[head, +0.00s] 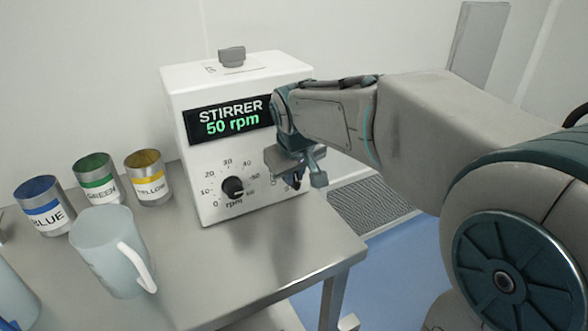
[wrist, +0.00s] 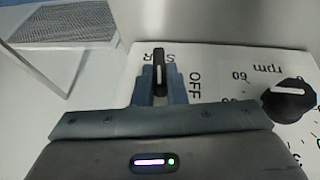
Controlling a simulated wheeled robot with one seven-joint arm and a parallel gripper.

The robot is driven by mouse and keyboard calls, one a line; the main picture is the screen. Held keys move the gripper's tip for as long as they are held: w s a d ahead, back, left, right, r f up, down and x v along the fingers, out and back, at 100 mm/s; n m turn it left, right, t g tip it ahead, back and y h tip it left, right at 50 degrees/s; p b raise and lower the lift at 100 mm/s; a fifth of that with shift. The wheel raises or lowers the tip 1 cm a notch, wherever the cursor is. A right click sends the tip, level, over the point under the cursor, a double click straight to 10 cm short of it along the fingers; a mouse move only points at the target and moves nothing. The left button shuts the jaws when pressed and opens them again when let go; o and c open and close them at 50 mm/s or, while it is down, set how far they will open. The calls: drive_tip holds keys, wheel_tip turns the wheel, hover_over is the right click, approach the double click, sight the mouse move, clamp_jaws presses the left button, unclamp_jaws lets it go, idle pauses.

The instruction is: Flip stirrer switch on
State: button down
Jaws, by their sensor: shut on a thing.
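The stirrer (head: 208,150) is a white box on a metal table, with a lit display (head: 229,119) reading "STIRRER 50 rpm". My gripper (head: 297,178) is at the lower right of its front face and hides most of the switch area in the head view. In the wrist view, the switch (wrist: 158,66) is a black lever with a white stripe, beside printed "OFF" lettering. My gripper (wrist: 159,90) has its two fingers closed around the lever. The rest of the lettering near the lever is partly hidden.
A black rpm knob (head: 233,187) is left of my gripper on the panel; it also shows in the wrist view (wrist: 289,100). Blue (head: 43,205), green (head: 96,178) and yellow (head: 151,177) cans and a pale jug (head: 105,250) stand left. The table's front right is clear.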

drive_tip(key=shift+d+m+g+y+p, duration=0.15)
drive_tip(key=shift+m+g+y+p, duration=0.25)
drive_tip(key=shift+y, duration=0.5)
drive_tip(key=c, duration=1.5)
unclamp_jaws()
drive_tip(key=shift+o, duration=0.2)
drive_tip(key=p+v, duration=0.1)
drive_tip(key=v, duration=1.3)
drive_tip(key=shift+p, duration=0.3)
drive_tip(key=shift+d, duration=0.1)
